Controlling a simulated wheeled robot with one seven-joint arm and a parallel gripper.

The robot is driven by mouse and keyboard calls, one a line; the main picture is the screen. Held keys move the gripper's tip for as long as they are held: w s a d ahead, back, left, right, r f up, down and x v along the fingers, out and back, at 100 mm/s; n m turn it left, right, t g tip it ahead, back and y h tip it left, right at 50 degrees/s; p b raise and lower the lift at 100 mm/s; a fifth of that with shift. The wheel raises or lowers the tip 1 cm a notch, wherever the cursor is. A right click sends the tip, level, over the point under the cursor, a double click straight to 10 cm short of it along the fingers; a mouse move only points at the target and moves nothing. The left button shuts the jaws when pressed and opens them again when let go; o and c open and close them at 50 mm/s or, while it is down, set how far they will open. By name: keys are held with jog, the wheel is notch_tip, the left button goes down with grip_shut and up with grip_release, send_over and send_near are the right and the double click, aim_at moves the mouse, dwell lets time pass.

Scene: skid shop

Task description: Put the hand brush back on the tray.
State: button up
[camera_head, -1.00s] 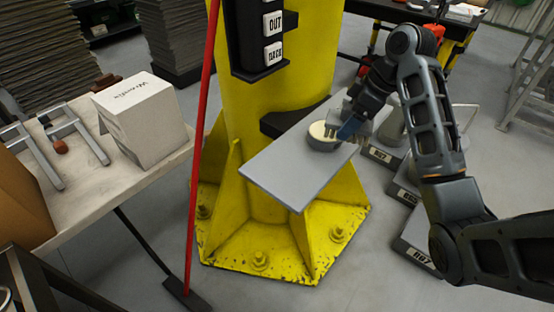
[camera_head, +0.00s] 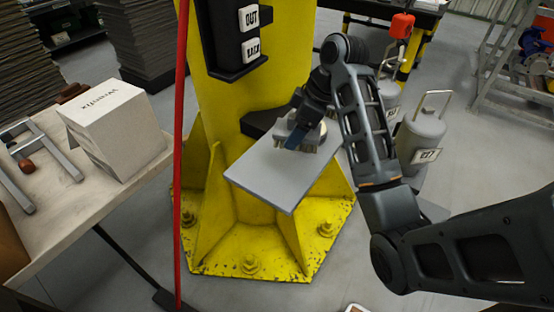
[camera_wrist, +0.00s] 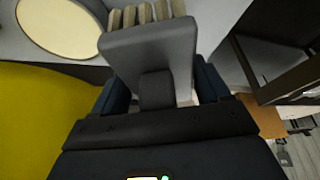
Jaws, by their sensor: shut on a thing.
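The hand brush (camera_wrist: 150,48) has a grey body and a row of pale bristles. My gripper (camera_wrist: 160,90) is shut on its narrow handle, with blue fingers on either side. In the head view the brush (camera_head: 303,135) is over the far part of the tray (camera_head: 268,176), bristles facing down. I cannot tell whether the bristles touch the tray. The tray is a flat grey plate on the yellow column. A round tin with a cream top (camera_wrist: 62,22) stands on it beside the brush, mostly hidden by brush and gripper in the head view.
The yellow column (camera_head: 285,60) with its bolted base rises behind the tray. A red pole (camera_head: 180,150) stands to the left. A workbench (camera_head: 95,195) holds a white box (camera_head: 115,130). The tray's near half is bare.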

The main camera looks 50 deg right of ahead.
aim_at(281, 140)
jog(key=a+f, duration=0.1)
jog(key=w+a+f, duration=0.1)
jog(key=w+a+f+b, duration=0.1)
jog(key=a, duration=0.1)
jog(key=shift+w+a+f, duration=0.2)
jog(key=shift+a+f, duration=0.05)
jog(key=shift+f, duration=1.95)
jog(key=shift+f, duration=0.1)
jog(key=o, duration=1)
